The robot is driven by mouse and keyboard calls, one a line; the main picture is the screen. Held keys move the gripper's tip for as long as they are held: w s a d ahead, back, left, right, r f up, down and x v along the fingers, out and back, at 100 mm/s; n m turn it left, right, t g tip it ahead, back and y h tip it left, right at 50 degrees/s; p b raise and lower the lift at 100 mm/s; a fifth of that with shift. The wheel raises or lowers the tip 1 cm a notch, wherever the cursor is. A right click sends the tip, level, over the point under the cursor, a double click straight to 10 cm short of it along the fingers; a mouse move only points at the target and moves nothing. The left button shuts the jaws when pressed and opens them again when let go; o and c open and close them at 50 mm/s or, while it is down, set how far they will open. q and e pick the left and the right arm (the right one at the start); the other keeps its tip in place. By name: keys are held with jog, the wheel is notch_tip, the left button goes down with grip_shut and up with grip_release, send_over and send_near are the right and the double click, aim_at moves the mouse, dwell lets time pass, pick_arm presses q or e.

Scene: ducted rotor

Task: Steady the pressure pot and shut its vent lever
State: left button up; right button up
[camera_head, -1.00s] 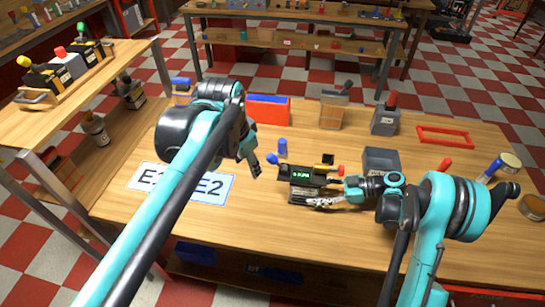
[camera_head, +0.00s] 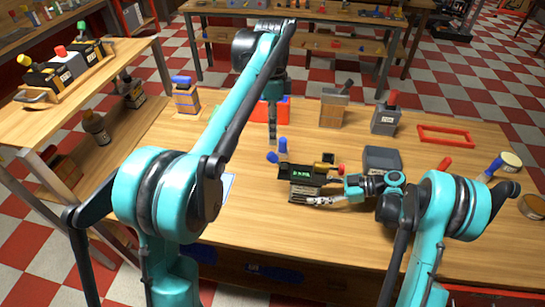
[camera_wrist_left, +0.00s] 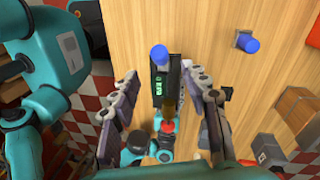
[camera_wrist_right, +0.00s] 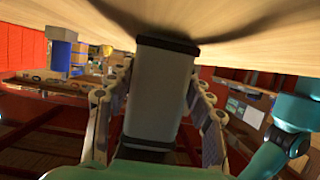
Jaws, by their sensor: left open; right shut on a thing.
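The pressure pot (camera_head: 300,190) stands on the table, a dark body with a green display, a blue knob (camera_head: 272,157) at its left and a red knob (camera_head: 341,170) at its right. Which knob is on the vent lever I cannot tell. My right gripper (camera_head: 322,201) is shut on the pot's body, whose grey side shows between its fingers in the right wrist view (camera_wrist_right: 158,95). My left gripper (camera_wrist_left: 162,76) is open and empty. In its wrist view, the pot's display and blue knob show between and beyond the fingers. In the head view its fingers are mostly hidden.
A separate blue peg (camera_head: 283,144) stands just behind the pot. A grey bin (camera_head: 381,160) is to the right, with a red frame (camera_head: 445,136) further back.

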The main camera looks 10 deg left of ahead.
aim_at(272, 152)
pick_arm(q)
jog(key=f, duration=0.3)
jog(key=s+f, duration=0.1)
jog(key=f, duration=0.5)
jog(key=shift+s+d+f, duration=0.15)
jog(key=shift+s+f, duration=0.2)
jog(key=shift+s, duration=0.05)
grip_shut()
